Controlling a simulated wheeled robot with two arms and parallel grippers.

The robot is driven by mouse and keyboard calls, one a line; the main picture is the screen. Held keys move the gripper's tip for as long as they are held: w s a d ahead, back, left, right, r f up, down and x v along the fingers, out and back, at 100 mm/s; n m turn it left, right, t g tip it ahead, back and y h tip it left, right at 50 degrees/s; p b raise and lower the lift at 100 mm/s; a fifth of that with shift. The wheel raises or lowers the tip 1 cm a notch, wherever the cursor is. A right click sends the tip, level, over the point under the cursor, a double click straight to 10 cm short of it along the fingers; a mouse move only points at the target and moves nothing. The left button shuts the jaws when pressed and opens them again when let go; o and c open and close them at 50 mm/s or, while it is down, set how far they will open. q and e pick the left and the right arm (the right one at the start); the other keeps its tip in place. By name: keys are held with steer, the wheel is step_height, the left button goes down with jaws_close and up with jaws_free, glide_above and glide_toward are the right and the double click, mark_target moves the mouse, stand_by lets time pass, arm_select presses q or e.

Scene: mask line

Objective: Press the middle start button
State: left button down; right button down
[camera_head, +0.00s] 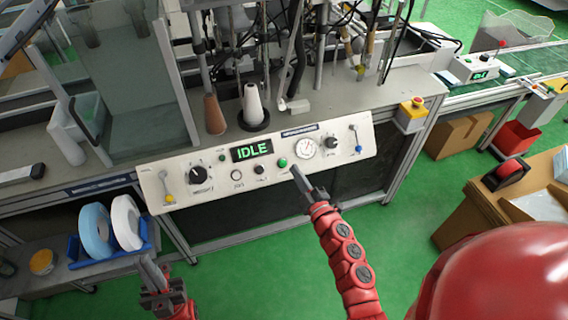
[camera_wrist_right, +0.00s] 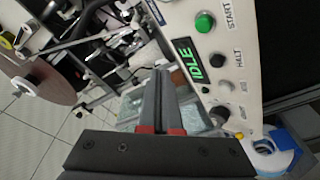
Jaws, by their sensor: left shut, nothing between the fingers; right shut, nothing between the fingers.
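The white control panel (camera_head: 220,185) runs along the front of the machine. Its display (camera_head: 252,150) reads IDLE in green. In the right wrist view the green button (camera_wrist_right: 204,22) is beside the label START. My right gripper (camera_head: 296,170) is shut and empty, its tips just below and right of the button; I cannot tell whether they touch the panel. The right gripper's fingers (camera_wrist_right: 162,75) also show in the wrist view. My left gripper (camera_head: 149,265) is shut and empty, low at the left.
A black knob (camera_head: 198,179) and a yellow-tipped lever (camera_head: 168,190) are on the panel's left part. A dark button (camera_head: 259,169) is below the display. A yellow box with a red button (camera_head: 411,112) is right of the panel. Blue and white rolls (camera_head: 126,222) stand at the lower left.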

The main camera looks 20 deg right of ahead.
mark_target(283, 163)
steer(key=w+f+b, duration=0.5)
steer(key=w+b, duration=0.1)
steer(key=shift+w+a+f, duration=0.2)
steer(key=shift+w+f, duration=0.2)
stand_by(2.1)
steer(key=shift+w+f+b, duration=0.2)
steer(key=shift+w+b, duration=0.1)
steer(key=shift+b, duration=0.15)
